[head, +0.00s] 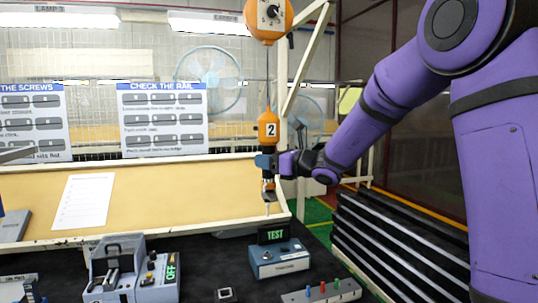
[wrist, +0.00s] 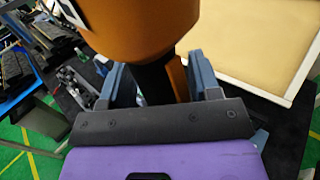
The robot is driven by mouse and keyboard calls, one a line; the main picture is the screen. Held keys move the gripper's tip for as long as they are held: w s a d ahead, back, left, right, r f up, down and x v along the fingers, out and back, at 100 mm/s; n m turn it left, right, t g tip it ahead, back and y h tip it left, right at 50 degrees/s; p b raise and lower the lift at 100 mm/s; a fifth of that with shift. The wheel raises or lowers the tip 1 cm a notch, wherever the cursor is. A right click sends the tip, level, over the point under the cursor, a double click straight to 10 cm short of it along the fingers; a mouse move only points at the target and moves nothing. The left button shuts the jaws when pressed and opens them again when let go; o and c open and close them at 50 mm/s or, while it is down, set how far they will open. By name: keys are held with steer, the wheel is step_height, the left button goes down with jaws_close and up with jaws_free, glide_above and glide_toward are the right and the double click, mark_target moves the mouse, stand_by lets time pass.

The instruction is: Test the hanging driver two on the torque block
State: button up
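The hanging driver two (head: 268,128) is orange with a white "2" label and hangs upright on a cable. My gripper (head: 266,162) is shut on its dark body just below the orange part. In the wrist view the driver (wrist: 140,28) stands between the two blue fingers (wrist: 165,85), against its black section. Its thin bit points down, with the tip above the torque block in the picture. The torque block (head: 280,262) is a small blue box on the dark bench with a green "TEST" display (head: 275,234). The bit's tip appears apart from the block.
An orange balancer (head: 269,17) hangs above the driver. A grey device with a green "OFF" display (head: 130,278) stands at the left. A grey strip with coloured pegs (head: 320,292) lies in front right. A tan board (head: 150,200) with a paper sheet stands behind.

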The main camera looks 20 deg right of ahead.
jaws_close()
steer(key=w+d, duration=0.4)
steer(key=w, duration=1.1)
step_height(320, 180, down, 21)
steer(key=shift+s+a, duration=0.15)
stand_by(0.4)
steer(key=shift+r, duration=0.1)
stand_by(0.9)
steer(key=shift+f, duration=0.65)
stand_by(2.2)
steer(key=shift+r, duration=0.2)
